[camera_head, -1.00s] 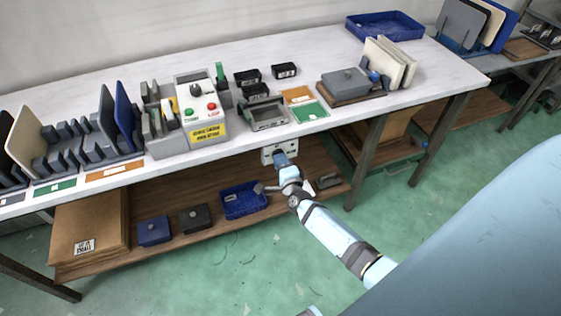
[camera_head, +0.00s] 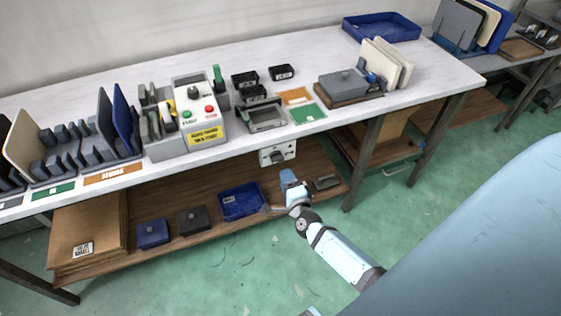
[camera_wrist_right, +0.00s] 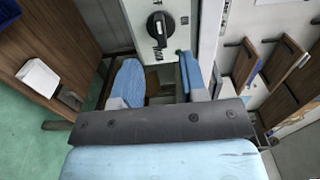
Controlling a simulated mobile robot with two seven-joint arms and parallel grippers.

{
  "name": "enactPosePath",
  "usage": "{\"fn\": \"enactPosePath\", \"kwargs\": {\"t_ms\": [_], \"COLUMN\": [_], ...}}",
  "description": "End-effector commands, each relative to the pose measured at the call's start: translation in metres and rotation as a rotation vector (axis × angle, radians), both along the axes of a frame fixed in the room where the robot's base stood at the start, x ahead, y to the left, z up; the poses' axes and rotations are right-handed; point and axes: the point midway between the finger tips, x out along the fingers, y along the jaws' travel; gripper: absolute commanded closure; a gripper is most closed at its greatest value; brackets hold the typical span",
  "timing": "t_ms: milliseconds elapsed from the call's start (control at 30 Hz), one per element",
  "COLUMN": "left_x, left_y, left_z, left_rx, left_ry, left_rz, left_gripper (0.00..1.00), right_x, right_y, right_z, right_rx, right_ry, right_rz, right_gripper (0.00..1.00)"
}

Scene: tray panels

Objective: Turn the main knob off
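The main knob is a black rotary knob (camera_wrist_right: 158,27) on a pale panel (camera_wrist_right: 174,10) in the right wrist view, its grip roughly upright in the picture. In the head view the knob (camera_head: 278,156) and its panel (camera_head: 288,147) show small, below the table's front edge. My right gripper (camera_head: 288,177) is just below and in front of the panel. In the wrist view the right gripper (camera_wrist_right: 160,75) has its two blue fingers wide apart, with nothing between them, short of the knob. Which label the knob points to is too small to read. My left gripper is not in view.
The white table (camera_head: 310,60) carries a control box (camera_head: 205,125) with green and red buttons. The wooden shelf (camera_head: 180,225) below holds a blue bin (camera_head: 242,202). A table leg (camera_head: 365,165) stands right of the panel. The green floor in front is clear.

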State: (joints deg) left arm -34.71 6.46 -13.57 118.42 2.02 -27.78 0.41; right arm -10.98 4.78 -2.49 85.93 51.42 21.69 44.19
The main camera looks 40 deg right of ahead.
Motion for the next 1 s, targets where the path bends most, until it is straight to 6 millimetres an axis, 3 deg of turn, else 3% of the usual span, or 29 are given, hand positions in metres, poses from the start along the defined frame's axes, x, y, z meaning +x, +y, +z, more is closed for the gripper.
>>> {"fn": "enactPosePath", "kwargs": {"t_ms": [33,200,367,1000], "left_x": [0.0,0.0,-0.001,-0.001], "left_y": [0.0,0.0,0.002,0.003], "left_z": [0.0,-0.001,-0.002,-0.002], "left_rx": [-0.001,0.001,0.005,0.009], "left_ry": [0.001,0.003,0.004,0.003], "left_rz": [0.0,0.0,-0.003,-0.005], "left_gripper": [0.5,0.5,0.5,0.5], "right_x": [-0.014,-0.045,-0.062,-0.067], "right_y": [0.003,0.011,0.015,0.016], "right_z": [-0.001,0.0,0.0,0.0], "right_rx": [0.0,-0.001,0.0,0.0], "right_ry": [0.002,0.001,0.0,-0.001], "right_rz": [0.0,0.001,0.0,0.0], "right_gripper": [0.61,0.61,0.61,0.61]}}
